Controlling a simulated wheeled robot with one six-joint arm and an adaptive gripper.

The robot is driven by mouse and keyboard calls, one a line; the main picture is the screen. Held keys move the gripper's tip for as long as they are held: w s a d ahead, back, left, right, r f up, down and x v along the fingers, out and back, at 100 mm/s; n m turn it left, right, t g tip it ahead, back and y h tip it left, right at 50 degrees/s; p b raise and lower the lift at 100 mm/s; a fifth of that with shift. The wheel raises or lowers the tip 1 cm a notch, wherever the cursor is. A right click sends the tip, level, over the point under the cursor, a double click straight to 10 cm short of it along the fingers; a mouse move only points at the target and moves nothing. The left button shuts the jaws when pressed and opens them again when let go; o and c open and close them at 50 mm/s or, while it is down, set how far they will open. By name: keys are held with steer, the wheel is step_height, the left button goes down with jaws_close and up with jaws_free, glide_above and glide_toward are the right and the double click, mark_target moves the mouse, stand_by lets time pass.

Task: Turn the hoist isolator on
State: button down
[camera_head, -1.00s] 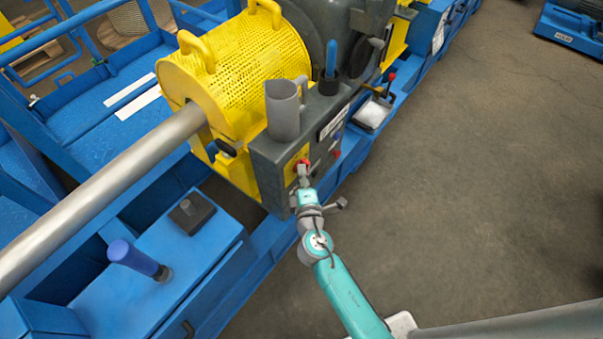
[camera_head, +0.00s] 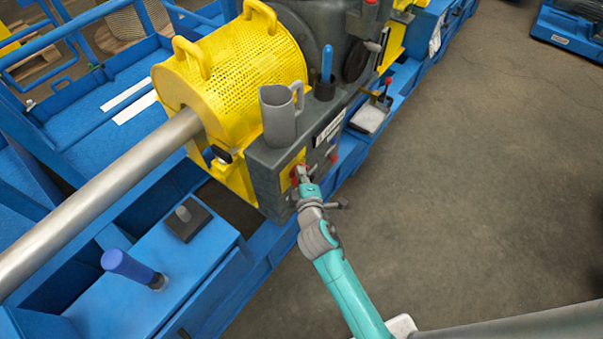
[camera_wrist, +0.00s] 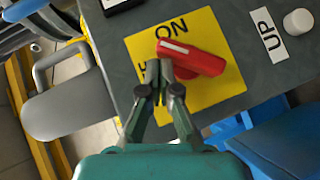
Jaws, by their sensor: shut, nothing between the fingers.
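The hoist isolator is a red rotary handle (camera_wrist: 190,57) with a white stripe, on a yellow plate (camera_wrist: 222,85) marked "ON" at its top edge in the wrist view. The white-striped end lies just below the "ON" lettering, and the handle is slanted. My gripper (camera_wrist: 164,66) is shut and empty, its fingertips at the near left side of the handle, seemingly touching it. The fingers hide part of the plate and its other lettering. In the head view the red handle (camera_head: 295,175) is mostly hidden behind my gripper (camera_head: 303,172) at the grey box's front face.
The grey control box (camera_head: 262,182) carries a grey mug (camera_head: 279,115) and a blue-handled tool in a holder (camera_head: 327,65). An "UP" label (camera_wrist: 266,35) and white button (camera_wrist: 298,22) are beside the plate. Open floor (camera_head: 480,170) lies to the right.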

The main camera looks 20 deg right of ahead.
mark_target(306, 166)
steer(key=d+m+g+y, duration=0.1)
steer(key=w+m+g+y, duration=0.1)
steer(key=m+g+y, duration=0.1)
steer(key=d+m+g+y, duration=0.1)
steer(key=g+y, duration=0.1)
steer(key=shift+w+d+m, duration=0.3)
steer(key=shift+m, duration=0.1)
steer(key=shift+f, duration=0.1)
stand_by(0.3)
steer(key=shift+w+d+f, duration=0.1)
steer(key=shift+d, duration=0.05)
stand_by(0.5)
